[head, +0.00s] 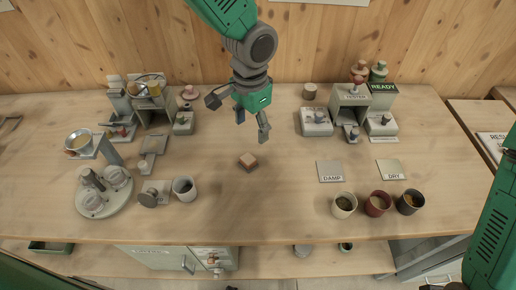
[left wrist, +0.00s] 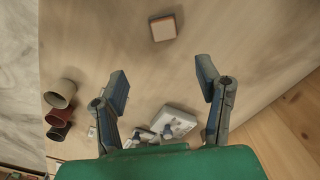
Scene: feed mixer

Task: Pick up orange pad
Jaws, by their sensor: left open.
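The orange pad (head: 248,161) is a small square block with a pale top and orange-brown sides. It lies flat on the middle of the wooden table. It also shows in the left wrist view (left wrist: 164,28), ahead of the fingers and apart from them. My left gripper (head: 252,130) hangs above the table behind the pad, fingers spread and empty. In the left wrist view its two fingers (left wrist: 164,88) are wide apart.
Three cups (head: 376,204) stand at front right, near the DAMP card (head: 331,171) and DRY card (head: 390,169). A tester (head: 351,104) stands at back right. A grey cup (head: 184,188) and a round stand (head: 104,196) are at left. The table around the pad is clear.

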